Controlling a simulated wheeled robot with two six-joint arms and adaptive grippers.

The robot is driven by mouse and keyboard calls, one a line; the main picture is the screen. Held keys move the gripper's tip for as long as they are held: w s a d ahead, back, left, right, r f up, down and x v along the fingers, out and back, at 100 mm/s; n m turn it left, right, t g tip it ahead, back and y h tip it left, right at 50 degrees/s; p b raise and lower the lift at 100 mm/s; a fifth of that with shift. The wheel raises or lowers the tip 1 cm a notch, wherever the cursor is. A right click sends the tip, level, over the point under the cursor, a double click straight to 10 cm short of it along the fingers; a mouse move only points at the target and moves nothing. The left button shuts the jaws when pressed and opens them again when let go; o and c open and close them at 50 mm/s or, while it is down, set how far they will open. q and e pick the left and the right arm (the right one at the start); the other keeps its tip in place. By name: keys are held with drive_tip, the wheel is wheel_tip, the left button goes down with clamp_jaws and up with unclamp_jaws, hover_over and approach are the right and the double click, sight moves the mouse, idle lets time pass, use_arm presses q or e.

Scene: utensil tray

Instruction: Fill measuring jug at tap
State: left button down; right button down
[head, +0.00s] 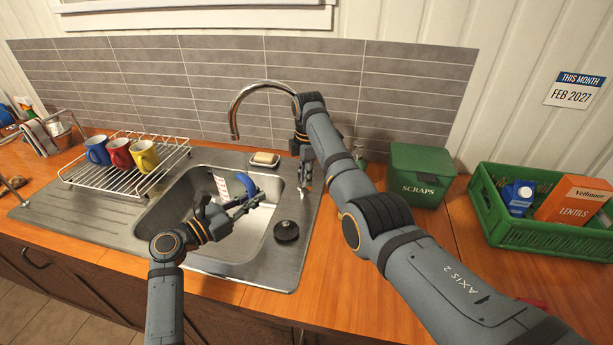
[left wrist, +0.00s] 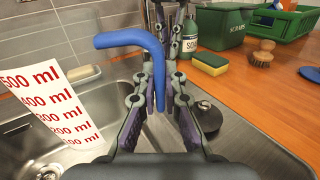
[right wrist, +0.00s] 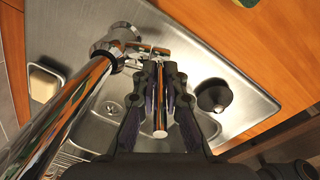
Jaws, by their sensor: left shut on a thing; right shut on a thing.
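The measuring jug is clear, with a white scale marked in red (left wrist: 45,100) and a blue handle (left wrist: 130,42). In the head view the handle (head: 246,184) and scale (head: 221,186) show in the sink. My left gripper (head: 250,201) is shut on the handle. I cannot tell whether the jug touches the sink floor. The curved chrome tap (head: 240,104) stands behind the sink, its spout end above the jug area; no water stream shows. My right gripper (right wrist: 160,100) is shut on the tap's chrome lever (right wrist: 160,122); my arm partly hides this in the head view.
A black round plug (head: 286,231) sits on the sink's right edge. A drying rack (head: 105,182) with mugs is on the left. A soap dish (head: 266,160) lies behind the basin. A green scraps bin (head: 418,172) and green crate (head: 545,234) stand right.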

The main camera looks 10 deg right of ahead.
drive_tip(key=shift+a+h, duration=0.35)
drive_tip(key=shift+h, duration=0.35)
drive_tip(key=c, duration=1.4)
unclamp_jaws()
drive_tip(key=r, duration=0.4)
drive_tip(key=a+r, duration=0.1)
drive_tip(key=r, duration=0.7)
drive_tip(key=shift+s+a, duration=0.25)
drive_tip(key=shift+a, duration=0.05)
